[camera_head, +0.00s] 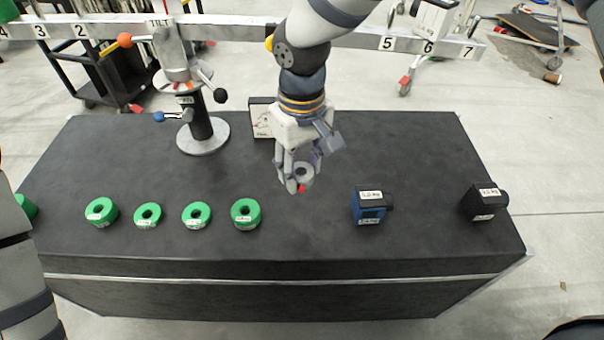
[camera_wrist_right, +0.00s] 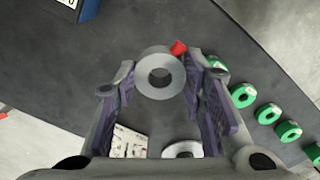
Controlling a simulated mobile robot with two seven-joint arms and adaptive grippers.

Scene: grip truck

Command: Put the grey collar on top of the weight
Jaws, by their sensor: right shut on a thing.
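The grey collar (camera_head: 304,171) is a ring with a red knob. My right gripper (camera_head: 300,177) is shut on it and holds it above the middle of the black table. In the right wrist view the collar (camera_wrist_right: 144,77) sits between the fingers of the right gripper (camera_wrist_right: 160,82), its hole facing the camera. Several green ring weights stand in a row on the table, one of them (camera_head: 246,222) nearest the gripper; they show in the wrist view too, one of them (camera_wrist_right: 243,96) at right. Which weight is meant I cannot tell. My left gripper is out of view.
A blue block (camera_head: 368,212) and a black block (camera_head: 485,207) stand on the table (camera_head: 300,236) to the right. A stand with a round silver base (camera_head: 203,146) and a small sign (camera_head: 261,118) are behind. A numbered rail (camera_head: 350,38) crosses the back.

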